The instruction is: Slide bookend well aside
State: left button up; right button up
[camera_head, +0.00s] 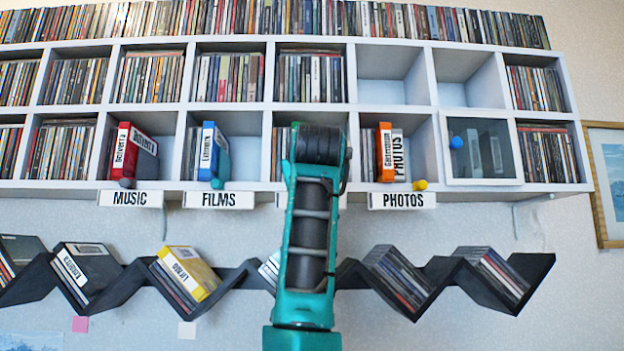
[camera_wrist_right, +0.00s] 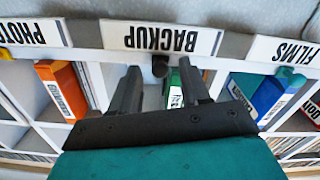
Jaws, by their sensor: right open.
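In the right wrist view, which is upside down, my right gripper (camera_wrist_right: 158,68) is open at the compartment labelled BACKUP (camera_wrist_right: 160,38). A small dark knob (camera_wrist_right: 160,65), which may belong to the bookend, shows between the two fingertips. I cannot tell whether a finger touches it. A green case (camera_wrist_right: 174,88) stands in this compartment, partly behind one finger. The bookend's body is not clearly visible. In the head view, my right arm covers most of this compartment and its label, and hides the gripper. My left gripper is not in view.
Neighbouring compartments hold a blue case (camera_head: 208,150) above FILMS (camera_head: 219,200) and an orange case (camera_head: 384,152) above PHOTOS (camera_head: 402,200). A glass door (camera_head: 482,150) closes one compartment. A dark zigzag rack (camera_head: 125,280) hangs below.

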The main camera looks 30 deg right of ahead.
grip_shut()
dwell(0.4)
